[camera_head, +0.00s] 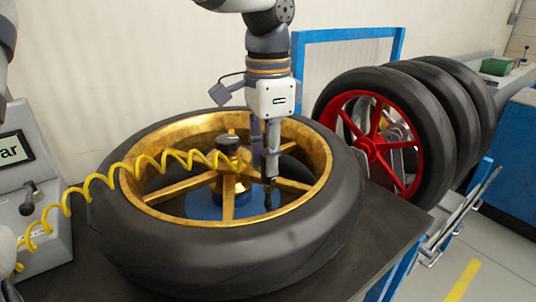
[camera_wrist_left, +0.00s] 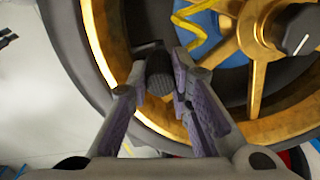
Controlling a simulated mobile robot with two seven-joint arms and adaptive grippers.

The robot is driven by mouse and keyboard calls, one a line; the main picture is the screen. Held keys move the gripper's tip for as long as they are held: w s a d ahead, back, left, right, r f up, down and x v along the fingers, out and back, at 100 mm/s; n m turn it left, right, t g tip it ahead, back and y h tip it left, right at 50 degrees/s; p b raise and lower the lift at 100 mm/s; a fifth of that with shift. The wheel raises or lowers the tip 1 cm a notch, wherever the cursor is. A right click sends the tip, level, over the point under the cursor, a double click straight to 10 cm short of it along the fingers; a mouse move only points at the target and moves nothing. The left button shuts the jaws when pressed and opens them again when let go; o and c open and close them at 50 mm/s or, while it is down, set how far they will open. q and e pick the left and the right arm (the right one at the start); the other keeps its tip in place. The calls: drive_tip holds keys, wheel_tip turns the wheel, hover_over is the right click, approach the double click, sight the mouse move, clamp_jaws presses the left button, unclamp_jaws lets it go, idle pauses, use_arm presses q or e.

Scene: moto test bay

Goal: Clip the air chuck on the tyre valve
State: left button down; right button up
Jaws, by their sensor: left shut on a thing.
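A wheel with a black tyre (camera_head: 215,255) and a gold spoked rim (camera_head: 318,150) lies flat on the bench in the head view; the gold rim (camera_wrist_left: 98,35) also shows in the wrist view. My left gripper (camera_head: 268,180) points down over the rim's inner right side. In the wrist view its fingers are shut on a dark ribbed cylinder (camera_wrist_left: 158,75), which appears to be the air chuck. A yellow coiled hose (camera_head: 150,163) runs from the left toward the gripper. I cannot make out the tyre valve. My right gripper is not in view.
A dark knob (camera_head: 229,144) stands up at the hub, left of my gripper. A grey inflator unit (camera_head: 30,160) stands at the left. Several upright wheels, the nearest with a red rim (camera_head: 415,150), stand at the right. The dark bench top (camera_head: 385,235) is bare at the front right.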

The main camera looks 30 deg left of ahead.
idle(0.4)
use_arm(q)
drive_tip(key=c, duration=1)
unclamp_jaws()
drive_tip(key=shift+r, duration=3.5)
